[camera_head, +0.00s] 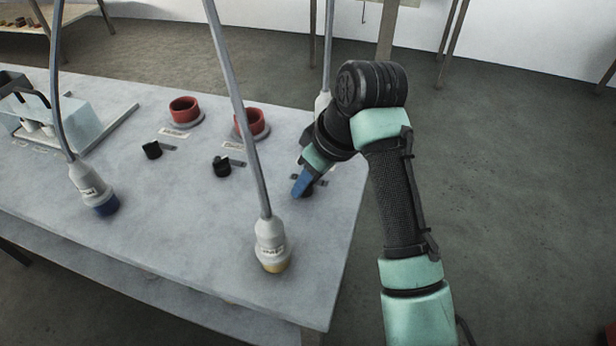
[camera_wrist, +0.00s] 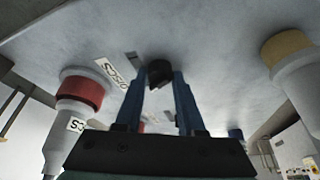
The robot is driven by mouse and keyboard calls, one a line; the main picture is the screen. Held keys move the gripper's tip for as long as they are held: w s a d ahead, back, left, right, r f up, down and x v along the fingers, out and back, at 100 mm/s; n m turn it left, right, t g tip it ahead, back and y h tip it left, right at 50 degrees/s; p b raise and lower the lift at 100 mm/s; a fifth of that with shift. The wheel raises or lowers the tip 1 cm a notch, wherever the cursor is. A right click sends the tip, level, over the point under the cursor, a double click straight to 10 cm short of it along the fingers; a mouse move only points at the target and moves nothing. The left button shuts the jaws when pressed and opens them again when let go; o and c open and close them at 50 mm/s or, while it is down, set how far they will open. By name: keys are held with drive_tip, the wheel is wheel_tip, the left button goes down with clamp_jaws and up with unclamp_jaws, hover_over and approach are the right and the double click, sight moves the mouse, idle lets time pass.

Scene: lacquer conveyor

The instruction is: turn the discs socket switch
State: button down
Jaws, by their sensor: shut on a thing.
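My gripper (camera_head: 302,182) reaches down to the right end of the grey table. Its blue fingers are shut on a black switch knob, which is mostly hidden in the head view. In the wrist view the black discs switch knob (camera_wrist: 159,70) sits between the fingertips of my gripper (camera_wrist: 158,84). A white label (camera_wrist: 110,74) reading "DISCS" lies beside the knob. A plug with a red collar (camera_wrist: 82,88) stands at the socket next to that label.
Two red sockets (camera_head: 185,108) (camera_head: 250,122) and two black switches (camera_head: 152,150) (camera_head: 222,166) are to the left. A blue-ended plug (camera_head: 95,190) and a yellow-ended plug (camera_head: 271,246) stand on the grey table (camera_head: 180,225).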

drive_tip(key=shift+r+p, duration=0.15)
drive_tip(key=shift+p, duration=0.2)
drive_tip(key=m+p, duration=0.1)
drive_tip(key=p, duration=0.1)
drive_tip(key=m+p, duration=0.1)
drive_tip(key=p, duration=0.1)
drive_tip(key=shift+s+a+r+m+t+h, duration=0.2)
drive_tip(key=shift+m+t+h, duration=0.1)
drive_tip(key=shift+t+h, duration=0.1)
drive_tip(key=m+h+p, duration=0.1)
drive_tip(key=m+p, duration=0.2)
drive_tip(key=p, duration=0.2)
drive_tip(key=shift+a+m+t, duration=0.1)
drive_tip(key=shift+m+t, duration=0.2)
drive_tip(key=m+h+p, duration=0.1)
drive_tip(key=m+p, duration=0.3)
drive_tip(key=p, duration=0.1)
drive_tip(key=shift+a+f+h, duration=0.1)
drive_tip(key=shift+h, duration=0.3)
drive_tip(key=shift+f+m+h+p, duration=0.15)
drive_tip(key=shift+m+h+p, duration=0.15)
drive_tip(key=shift+m+p, duration=0.5)
drive_tip(key=c, duration=0.5)
unclamp_jaws()
